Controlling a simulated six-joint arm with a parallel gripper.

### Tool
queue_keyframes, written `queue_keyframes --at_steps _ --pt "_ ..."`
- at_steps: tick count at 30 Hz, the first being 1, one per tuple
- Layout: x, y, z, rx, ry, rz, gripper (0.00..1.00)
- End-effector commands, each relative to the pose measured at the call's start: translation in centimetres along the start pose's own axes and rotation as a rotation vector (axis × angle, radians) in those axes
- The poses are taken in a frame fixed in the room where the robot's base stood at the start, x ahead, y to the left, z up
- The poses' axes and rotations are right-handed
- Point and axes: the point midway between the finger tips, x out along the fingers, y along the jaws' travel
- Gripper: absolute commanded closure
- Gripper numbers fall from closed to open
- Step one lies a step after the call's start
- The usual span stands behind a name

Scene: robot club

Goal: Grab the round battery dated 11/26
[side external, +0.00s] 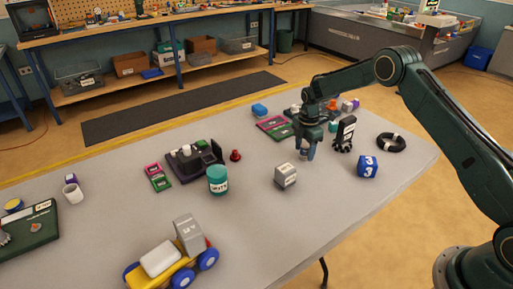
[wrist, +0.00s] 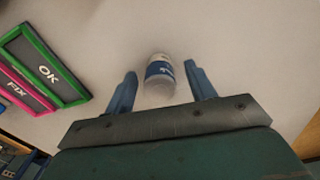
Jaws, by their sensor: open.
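A small white cylinder with a blue label band (wrist: 159,72) is in the wrist view, on the pale table between my two blue fingers. It looks like a round battery, but I cannot read any date on it. My gripper (wrist: 160,75) is open, with a gap on each side of the cylinder. In the side view, my gripper (side external: 306,153) points down low over the right half of the table. The cylinder is mostly hidden there by the fingers.
A green OK tray (wrist: 47,72) and a pink FIX tray (wrist: 18,90) lie left in the wrist view. A grey block (side external: 285,175), blue cube (side external: 367,166), black ring (side external: 391,142), black labelled item (side external: 345,134) and teal jar (side external: 218,180) stand around my gripper.

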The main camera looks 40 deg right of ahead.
Motion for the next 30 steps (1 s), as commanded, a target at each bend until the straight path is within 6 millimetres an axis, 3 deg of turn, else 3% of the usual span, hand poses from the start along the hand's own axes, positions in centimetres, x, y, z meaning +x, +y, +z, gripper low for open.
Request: queue_keyframes --at_steps 8,16,30 --pt "-0.02 0.00 0.00 0.000 0.000 0.000 0.45" --pt "-0.03 -0.01 0.00 0.000 0.000 0.000 0.96" --pt "-0.91 0.06 0.00 0.000 0.000 0.002 0.96"
